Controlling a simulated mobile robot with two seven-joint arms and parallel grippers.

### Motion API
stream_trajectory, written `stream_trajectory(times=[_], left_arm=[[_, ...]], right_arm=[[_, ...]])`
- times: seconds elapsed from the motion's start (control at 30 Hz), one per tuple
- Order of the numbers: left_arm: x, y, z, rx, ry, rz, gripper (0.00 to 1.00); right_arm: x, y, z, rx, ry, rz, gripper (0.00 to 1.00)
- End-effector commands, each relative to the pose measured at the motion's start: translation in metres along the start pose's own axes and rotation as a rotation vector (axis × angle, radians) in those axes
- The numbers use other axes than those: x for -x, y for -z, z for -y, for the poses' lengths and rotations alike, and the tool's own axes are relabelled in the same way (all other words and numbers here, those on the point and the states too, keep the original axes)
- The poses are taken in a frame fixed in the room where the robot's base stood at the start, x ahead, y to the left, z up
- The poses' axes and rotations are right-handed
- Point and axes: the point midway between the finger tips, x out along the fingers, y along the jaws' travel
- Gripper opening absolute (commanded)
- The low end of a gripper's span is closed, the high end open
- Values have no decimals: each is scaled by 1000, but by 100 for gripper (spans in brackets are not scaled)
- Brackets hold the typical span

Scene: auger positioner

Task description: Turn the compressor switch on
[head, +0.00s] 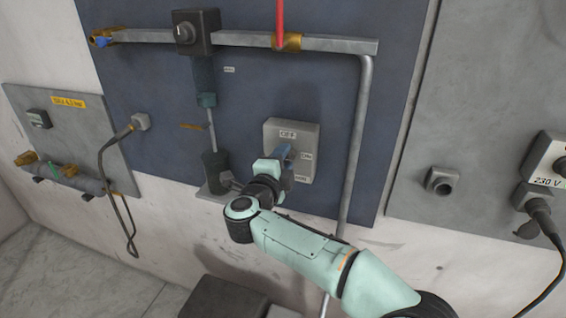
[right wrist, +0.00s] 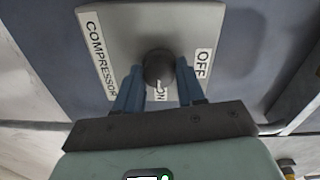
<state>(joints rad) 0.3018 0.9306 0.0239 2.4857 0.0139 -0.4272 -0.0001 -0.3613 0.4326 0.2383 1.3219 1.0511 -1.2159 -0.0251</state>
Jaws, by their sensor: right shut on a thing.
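The compressor switch is a grey box (head: 301,134) on the blue wall panel, with an OFF label at its top and an ON label at its right. In the right wrist view the box (right wrist: 120,30) also shows a COMPRESSOR label. Its dark round knob (right wrist: 158,66) sits between the blue fingers of my right gripper (right wrist: 160,76). My right gripper (head: 284,153) is shut on the knob, in front of the box. The fingers hide part of the knob, and I cannot tell which label it points to. My left gripper is out of view.
A grey pipe (head: 358,140) runs down just right of the switch. A black cylinder device (head: 214,170) stands on a bracket to the left. A grey panel with a valve pipe (head: 80,181) is at far left. A 230 V box (head: 549,182) is at far right.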

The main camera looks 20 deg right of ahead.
Motion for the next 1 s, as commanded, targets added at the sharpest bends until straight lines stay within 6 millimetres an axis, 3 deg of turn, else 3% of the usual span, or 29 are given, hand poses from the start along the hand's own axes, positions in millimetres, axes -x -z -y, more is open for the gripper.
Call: stream_trajectory(times=[0.5, 0.53, 0.57, 0.87, 1.0], left_arm=[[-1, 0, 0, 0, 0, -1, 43], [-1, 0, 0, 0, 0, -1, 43], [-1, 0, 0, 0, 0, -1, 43], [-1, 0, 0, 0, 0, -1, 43], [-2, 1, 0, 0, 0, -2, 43]], right_arm=[[-1, 1, 0, -17, 0, -1, 8], [-1, 1, 0, -17, 0, -1, 48], [-1, 1, 0, -16, 0, -1, 58], [0, 0, 0, -15, 0, 1, 61], [10, 0, 0, -15, 0, 2, 61]])
